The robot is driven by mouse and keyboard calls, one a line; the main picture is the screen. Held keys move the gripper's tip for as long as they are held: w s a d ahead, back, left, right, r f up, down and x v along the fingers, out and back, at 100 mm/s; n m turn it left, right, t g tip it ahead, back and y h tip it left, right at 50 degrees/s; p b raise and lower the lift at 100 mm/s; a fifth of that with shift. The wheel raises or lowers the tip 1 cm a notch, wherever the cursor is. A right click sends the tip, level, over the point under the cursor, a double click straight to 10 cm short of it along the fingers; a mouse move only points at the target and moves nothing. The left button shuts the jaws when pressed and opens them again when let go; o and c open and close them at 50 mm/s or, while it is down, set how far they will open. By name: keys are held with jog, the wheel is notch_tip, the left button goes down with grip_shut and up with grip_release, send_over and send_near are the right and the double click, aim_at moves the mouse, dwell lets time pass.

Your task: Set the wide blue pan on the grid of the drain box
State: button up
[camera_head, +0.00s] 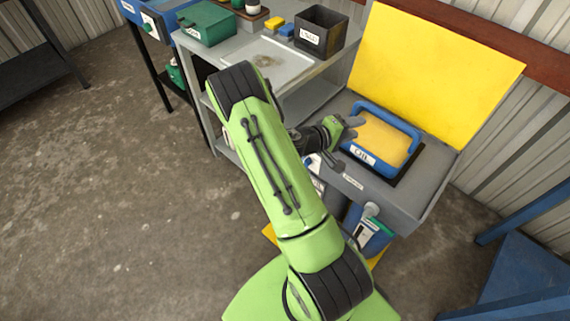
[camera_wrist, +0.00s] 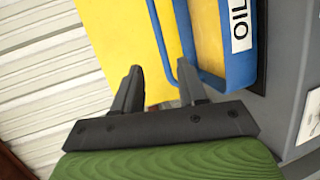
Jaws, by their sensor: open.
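The wide blue pan (camera_head: 376,163), with a white OIL label and a yellow inside, sits over the dark square opening (camera_head: 411,165) in the grey top of the drain box (camera_head: 432,178). The grid under it is mostly hidden. In the wrist view the blue pan (camera_wrist: 241,68) is at the right, with a thin blue bar at its left side. My gripper (camera_head: 355,128) is at the pan's left edge in the head view. Its fingers (camera_wrist: 160,75) are open, close to the blue bar; I cannot tell whether they touch it. Nothing is held between them.
A raised yellow panel (camera_head: 440,70) stands behind the box. At left are a grey bench (camera_head: 290,65), a dark labelled bin (camera_head: 322,32) and a green box (camera_head: 207,24). A blue container (camera_head: 370,235) is below the box front. Blue steel framing (camera_head: 525,270) is at lower right.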

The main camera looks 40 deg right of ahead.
jog(key=a+r+m+t+y, duration=0.1)
jog(key=a+r+t+y, duration=0.35)
jog(key=a, duration=0.65)
jog(key=a+r+m+t+y, duration=0.1)
jog(key=a+r+m+y, duration=0.1)
jog(key=a+r+y, duration=0.7)
jog(key=s+a+r+n+t+y, duration=0.1)
jog(key=s+a+r+n+t, duration=0.1)
jog(key=s+a, duration=0.6)
jog(key=a+r+n, duration=0.1)
jog(key=a+n, duration=0.1)
jog(key=a, duration=0.4)
jog(key=shift+s+r+n, duration=0.15)
jog(key=shift+r+n, duration=0.05)
jog(key=shift+n, duration=0.2)
